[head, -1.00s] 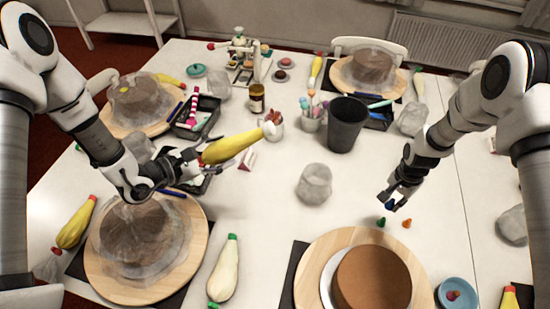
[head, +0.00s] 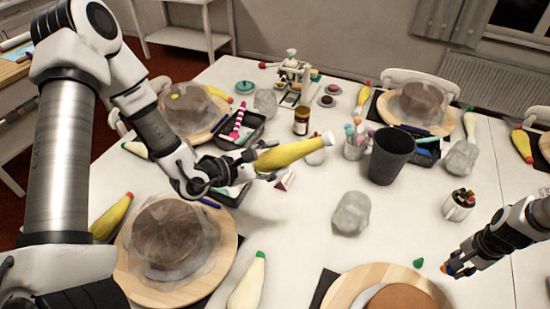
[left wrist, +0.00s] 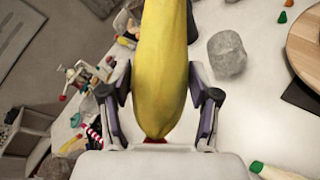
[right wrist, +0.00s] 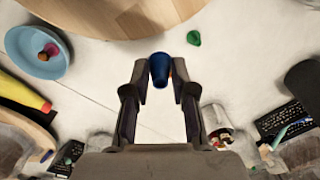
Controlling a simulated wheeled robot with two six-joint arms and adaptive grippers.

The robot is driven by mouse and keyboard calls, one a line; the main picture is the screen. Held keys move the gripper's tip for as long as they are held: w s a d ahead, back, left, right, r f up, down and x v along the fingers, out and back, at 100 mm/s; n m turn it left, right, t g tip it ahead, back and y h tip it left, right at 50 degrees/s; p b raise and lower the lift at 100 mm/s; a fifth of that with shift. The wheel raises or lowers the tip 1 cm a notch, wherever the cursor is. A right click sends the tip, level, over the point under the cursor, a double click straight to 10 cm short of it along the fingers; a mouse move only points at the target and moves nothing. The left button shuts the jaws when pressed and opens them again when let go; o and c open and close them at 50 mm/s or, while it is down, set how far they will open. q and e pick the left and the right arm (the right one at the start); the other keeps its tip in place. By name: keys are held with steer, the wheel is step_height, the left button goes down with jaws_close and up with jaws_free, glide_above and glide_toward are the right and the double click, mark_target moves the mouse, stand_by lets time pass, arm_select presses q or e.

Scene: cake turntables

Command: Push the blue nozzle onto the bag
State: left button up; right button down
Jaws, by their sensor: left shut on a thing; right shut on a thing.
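My left gripper (head: 245,170) is shut on a yellow piping bag (head: 287,156), held above the table with its pale tip pointing right. The left wrist view shows the bag (left wrist: 161,70) between both fingers (left wrist: 160,98); its tip is out of that frame. My right gripper (head: 450,268) is low at the right of the head view. The right wrist view shows it shut on the blue nozzle (right wrist: 159,70), gripped between the fingertips. The nozzle and the bag are well apart.
A green nozzle (head: 418,263) lies on the table near my right gripper. An orange one (left wrist: 289,4) shows in the left wrist view. A dark cup (head: 392,157) and a wrapped lump (head: 351,213) stand between the arms. A cake board (head: 355,283) is in front.

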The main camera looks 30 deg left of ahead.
steer(key=w+a+r+n+y, duration=0.2)
steer(key=a+r+n+y, duration=0.4)
steer(key=a+r, duration=0.9)
steer(key=n+g+y, duration=0.3)
steer(key=n+g, duration=0.1)
steer(key=n, duration=0.6)
glide_toward(332, 138)
steer(key=shift+y, duration=0.3)
steer(key=x, duration=0.5)
steer(key=shift+f, duration=0.25)
steer(key=shift+a, duration=0.2)
steer(key=shift+f, duration=0.1)
steer(key=shift+s+d, duration=0.1)
steer(key=shift+s, duration=0.05)
steer(key=shift+x, duration=0.85)
steer(key=c, duration=0.9)
jaws_free()
